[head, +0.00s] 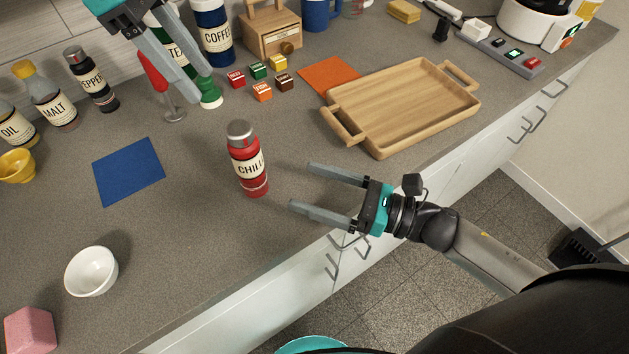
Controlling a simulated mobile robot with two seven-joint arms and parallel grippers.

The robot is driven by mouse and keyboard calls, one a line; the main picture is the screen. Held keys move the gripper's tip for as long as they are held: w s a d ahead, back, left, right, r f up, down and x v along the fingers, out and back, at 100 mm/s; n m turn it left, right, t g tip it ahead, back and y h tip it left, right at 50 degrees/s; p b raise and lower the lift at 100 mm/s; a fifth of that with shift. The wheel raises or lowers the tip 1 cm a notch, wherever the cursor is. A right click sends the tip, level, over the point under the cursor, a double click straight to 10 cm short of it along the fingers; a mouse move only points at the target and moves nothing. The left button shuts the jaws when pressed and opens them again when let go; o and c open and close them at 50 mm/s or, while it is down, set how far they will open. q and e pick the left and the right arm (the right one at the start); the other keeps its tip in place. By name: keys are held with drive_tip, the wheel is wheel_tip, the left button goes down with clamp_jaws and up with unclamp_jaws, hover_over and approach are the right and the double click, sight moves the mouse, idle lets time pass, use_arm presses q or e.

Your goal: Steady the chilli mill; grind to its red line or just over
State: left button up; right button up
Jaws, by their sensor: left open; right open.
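The chilli mill (247,160) stands upright on the grey counter. It is red with a grey cap and a cream label, partly readable as "CHILI". A pale band runs round it near the base; I cannot make out a fill line. My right gripper (301,187) is open and empty, to the right of the mill, its fingers pointing left toward it without touching. My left gripper (203,88) is open at the upper left, above and behind the mill, in front of the tea container (180,45) and apart from the mill.
A blue mat (128,172) and white bowl (91,271) lie left. Behind are a red-and-metal utensil (172,103), a green-based object (211,98), small coloured blocks (259,71) and the pepper bottle (90,80). A wooden tray (410,105) stands right. The counter around the mill is clear.

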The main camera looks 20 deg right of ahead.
sight(250, 166)
drive_tip(key=shift+w+f+n+h, duration=0.25)
drive_tip(key=shift+w+n, duration=0.25)
drive_tip(key=shift+n, duration=0.4)
drive_tip(key=x, duration=1.5)
drive_tip(key=c, duration=1.5)
idle(0.4)
